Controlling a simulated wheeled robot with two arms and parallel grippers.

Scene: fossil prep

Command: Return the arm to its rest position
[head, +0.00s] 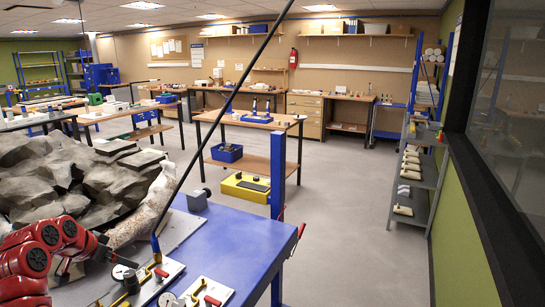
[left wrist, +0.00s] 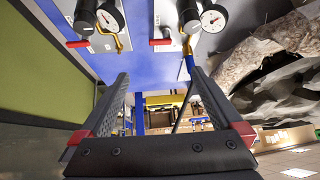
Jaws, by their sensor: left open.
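My red left arm (head: 38,245) comes in at the lower left of the head view, bent beside the large grey rock. In the left wrist view my left gripper (left wrist: 160,78) is open, with nothing between its two dark fingers. A blue pen-like tool (head: 156,247) stands in a yellow holder on the blue bench (head: 225,235), apart from the arm. The tool also shows beyond the fingers in the left wrist view (left wrist: 189,62). My right gripper is in neither view.
The grey rock (head: 70,175) with a pale edge fills the left. Dial gauges (head: 167,299) and red-handled valves stand on the bench's metal plates. The floor (head: 350,240) to the right is clear.

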